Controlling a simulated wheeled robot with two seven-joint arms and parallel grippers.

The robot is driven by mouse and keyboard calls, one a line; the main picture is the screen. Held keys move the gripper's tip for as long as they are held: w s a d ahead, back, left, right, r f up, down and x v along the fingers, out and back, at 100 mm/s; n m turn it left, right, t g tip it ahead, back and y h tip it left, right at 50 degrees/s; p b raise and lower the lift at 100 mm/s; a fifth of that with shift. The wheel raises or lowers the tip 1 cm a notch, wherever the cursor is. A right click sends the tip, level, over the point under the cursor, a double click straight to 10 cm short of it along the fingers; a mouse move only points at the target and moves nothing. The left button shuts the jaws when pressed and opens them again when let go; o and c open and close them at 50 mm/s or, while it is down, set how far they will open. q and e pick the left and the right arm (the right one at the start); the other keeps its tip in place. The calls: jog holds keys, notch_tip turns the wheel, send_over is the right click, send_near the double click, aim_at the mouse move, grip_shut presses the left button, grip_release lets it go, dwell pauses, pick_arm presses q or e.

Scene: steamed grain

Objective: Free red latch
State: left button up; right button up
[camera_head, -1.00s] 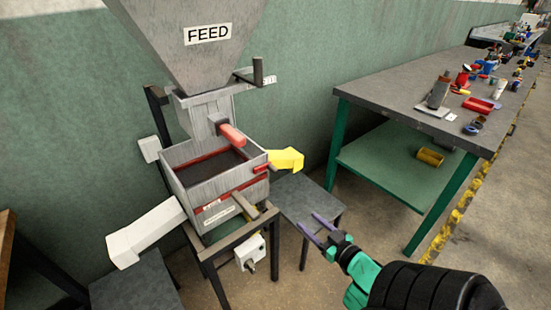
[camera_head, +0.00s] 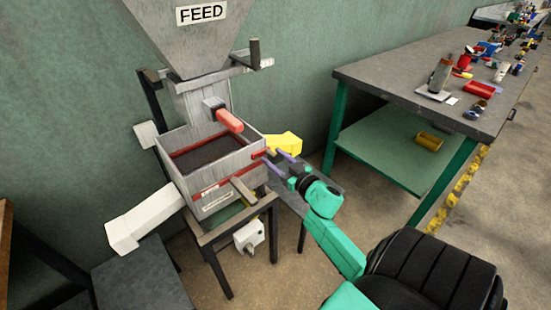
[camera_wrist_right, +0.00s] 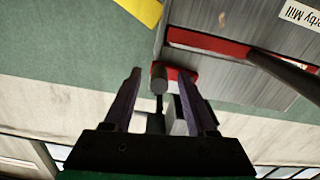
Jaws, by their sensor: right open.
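A small red latch (camera_head: 258,155) sits at the right front corner of the grey mill box (camera_head: 217,170). In the right wrist view the red latch (camera_wrist_right: 182,73) is partly behind my finger, with a short grey round peg (camera_wrist_right: 159,78) beside it. My right gripper (camera_head: 277,162) is open, its purple fingers pointing at the latch corner. In the wrist view the right gripper (camera_wrist_right: 160,88) has its fingers on either side of the peg; contact cannot be told. My left gripper is out of view.
A red-ended handle (camera_head: 229,121) sticks out above the box. A white chute (camera_head: 145,217) slopes left. A workbench (camera_head: 400,80) with clutter stands right.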

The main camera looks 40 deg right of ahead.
jog(key=shift+c, duration=0.4)
grip_shut()
jog(key=shift+r+n+p, duration=0.25)
jog(key=shift+n+p, duration=0.15)
jog(key=shift+n, duration=0.2)
jog(key=shift+d, duration=0.1)
jog(key=shift+o, duration=0.4)
grip_release()
